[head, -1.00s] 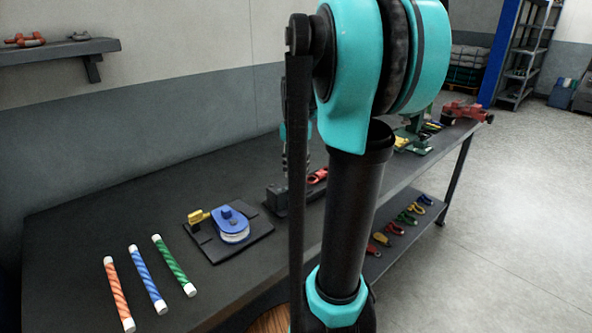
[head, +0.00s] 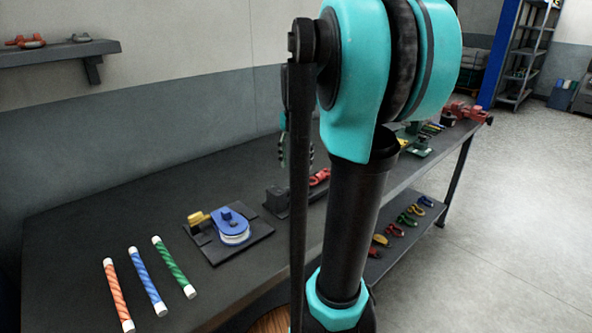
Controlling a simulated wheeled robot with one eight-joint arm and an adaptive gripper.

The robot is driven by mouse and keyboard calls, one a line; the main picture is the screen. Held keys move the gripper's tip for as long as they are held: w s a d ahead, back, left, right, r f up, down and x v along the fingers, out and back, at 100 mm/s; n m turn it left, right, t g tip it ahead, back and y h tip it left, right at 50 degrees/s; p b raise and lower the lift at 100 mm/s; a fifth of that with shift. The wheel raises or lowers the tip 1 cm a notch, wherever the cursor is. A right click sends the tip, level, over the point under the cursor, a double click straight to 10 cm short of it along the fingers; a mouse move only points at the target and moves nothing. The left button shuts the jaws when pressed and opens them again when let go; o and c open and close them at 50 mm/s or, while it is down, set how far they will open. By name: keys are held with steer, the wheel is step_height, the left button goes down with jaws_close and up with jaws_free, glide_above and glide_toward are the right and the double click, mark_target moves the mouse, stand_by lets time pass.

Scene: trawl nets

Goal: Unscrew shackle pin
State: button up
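A red shackle (head: 319,177) lies at a dark block-shaped fixture (head: 276,202) on the bench, partly hidden behind my arm. Its pin cannot be made out at this size. My gripper (head: 283,155) is mostly hidden behind my own dark arm link; only slivers of it show at either side, above the fixture. It appears apart from the fixture's visible part. Whether its fingers are open or shut, or hold anything, does not show.
Small coloured shackles (head: 408,218) lie on the lower shelf. The floor at right is clear.

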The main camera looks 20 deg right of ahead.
mark_target(296, 174)
step_height(296, 174, up, 8)
stand_by(0.4)
stand_by(0.3)
